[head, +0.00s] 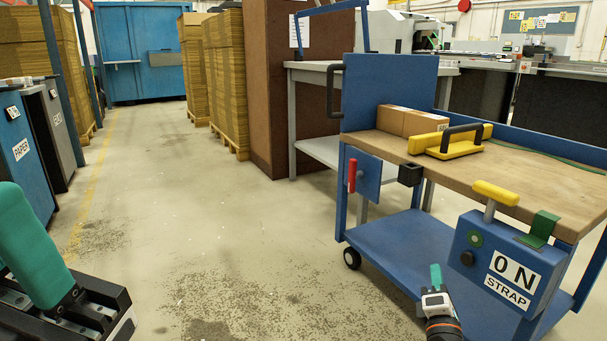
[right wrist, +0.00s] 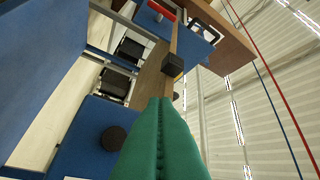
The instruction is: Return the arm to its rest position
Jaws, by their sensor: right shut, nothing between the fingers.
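My right gripper (head: 436,272) is low at the right centre in the head view, in front of the blue cart's lower shelf and left of the ON STRAP box. Its teal fingers point up, shut and empty. In the right wrist view the shut teal fingers (right wrist: 160,105) fill the lower middle, pointing toward a dark block. My left gripper (head: 22,235) is partly in view at the lower left edge, with a large teal finger pointing up from a black base. Most of it is cut off, so its opening is unclear.
The blue cart (head: 395,242) has a wooden top (head: 545,182) bearing a cardboard box (head: 411,120) and a yellow-black tool (head: 452,142). The ON STRAP box (head: 500,262), with a yellow-ended handle (head: 496,192), is close to my right gripper. The middle floor is clear.

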